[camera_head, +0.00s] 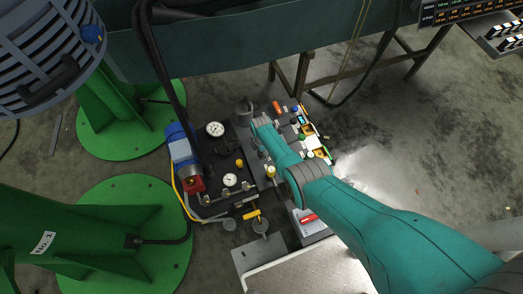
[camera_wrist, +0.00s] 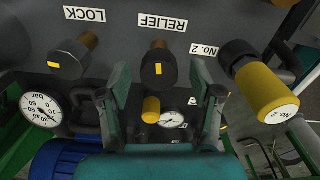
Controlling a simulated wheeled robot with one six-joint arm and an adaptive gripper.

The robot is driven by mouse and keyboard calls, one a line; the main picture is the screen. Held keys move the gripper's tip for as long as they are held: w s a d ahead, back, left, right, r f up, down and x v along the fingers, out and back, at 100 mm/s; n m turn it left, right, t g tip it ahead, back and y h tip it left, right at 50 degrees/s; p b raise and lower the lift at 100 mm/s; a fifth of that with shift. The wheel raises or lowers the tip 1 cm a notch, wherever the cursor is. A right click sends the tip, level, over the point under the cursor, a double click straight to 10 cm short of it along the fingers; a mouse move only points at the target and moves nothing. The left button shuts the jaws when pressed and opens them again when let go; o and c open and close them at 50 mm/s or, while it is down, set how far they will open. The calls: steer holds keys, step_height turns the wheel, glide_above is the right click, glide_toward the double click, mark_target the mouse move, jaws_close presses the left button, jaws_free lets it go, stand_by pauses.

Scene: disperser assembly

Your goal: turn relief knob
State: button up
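In the wrist view the relief knob (camera_wrist: 158,70) is a black round knob with a yellow mark, on a brass stem below the upside-down RELIEF label (camera_wrist: 163,22). My gripper (camera_wrist: 160,84) is open, its two teal fingers apart on either side of the knob. Gaps show between the knob and both fingers, and nothing is held. How deep the knob sits between the fingertips I cannot tell. In the head view my gripper (camera_head: 262,126) is over the dark console (camera_head: 243,150); I cannot make out the relief knob there.
A similar LOCK knob (camera_wrist: 68,60) is to the left, above a pressure gauge (camera_wrist: 40,108). A yellow No. 2 handle (camera_wrist: 264,88) is close on the right. A small yellow knob (camera_wrist: 151,108) shows between the fingers. Green pedestals (camera_head: 120,230) stand left of the console.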

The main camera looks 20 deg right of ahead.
steer(key=shift+r, duration=0.15)
step_height(320, 180, up, 12)
stand_by(0.9)
steer(key=shift+s, duration=0.1)
stand_by(0.4)
